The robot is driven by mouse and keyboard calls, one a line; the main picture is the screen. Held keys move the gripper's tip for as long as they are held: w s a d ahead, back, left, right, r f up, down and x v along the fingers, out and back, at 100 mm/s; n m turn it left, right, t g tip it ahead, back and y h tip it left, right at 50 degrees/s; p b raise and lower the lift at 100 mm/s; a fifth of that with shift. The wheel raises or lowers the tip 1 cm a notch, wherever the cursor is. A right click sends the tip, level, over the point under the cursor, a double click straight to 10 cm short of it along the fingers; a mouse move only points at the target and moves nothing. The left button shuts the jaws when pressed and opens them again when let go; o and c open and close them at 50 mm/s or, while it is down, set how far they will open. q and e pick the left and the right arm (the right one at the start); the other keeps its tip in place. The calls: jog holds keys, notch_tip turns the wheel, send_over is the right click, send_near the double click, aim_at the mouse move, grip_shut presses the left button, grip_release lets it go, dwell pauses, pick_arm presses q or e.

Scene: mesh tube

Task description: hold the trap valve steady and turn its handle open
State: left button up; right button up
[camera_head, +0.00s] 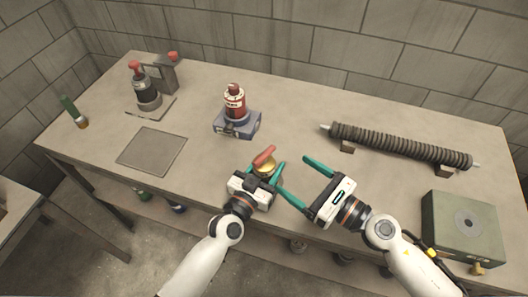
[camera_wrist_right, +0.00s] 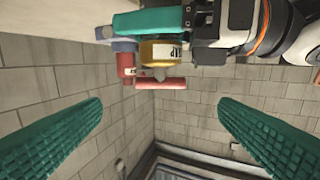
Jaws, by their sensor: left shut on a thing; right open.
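The trap valve is a brass body (camera_head: 264,168) with a red bar handle (camera_head: 264,156) on top. My left gripper (camera_head: 264,172) is shut on the brass body near the table's front edge. My right gripper (camera_head: 304,180) is open and empty, to the right of the valve. Its two green fingers (camera_wrist_right: 160,125) are spread apart, and the handle lies beyond them, not between the tips.
A red bottle (camera_head: 235,103) stands on a blue-grey base (camera_head: 237,124) behind the valve. A ribbed tube (camera_head: 400,145) lies on supports at the right. A green box (camera_head: 460,228) sits at the front right. A flat grey plate (camera_head: 152,150) and a dark bottle (camera_head: 145,90) are at the left.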

aim_at(268, 154)
jog(key=x, duration=1)
jog(key=shift+w+a, duration=0.15)
jog(key=c, duration=1)
jog(key=shift+n+g+y, duration=0.4)
jog(key=shift+n+g, duration=0.1)
jog(key=n+g+y, duration=0.2)
jog(key=n+g, duration=0.1)
jog(key=g, duration=0.1)
jog(key=shift+f, duration=0.1)
jog(key=n+g, duration=0.2)
jog(key=g, duration=0.2)
jog(key=n+g+y, duration=0.1)
jog(key=n+g, duration=0.1)
jog(key=g, duration=0.1)
jog(key=shift+n+g, duration=0.3)
jog(key=shift+g, duration=0.1)
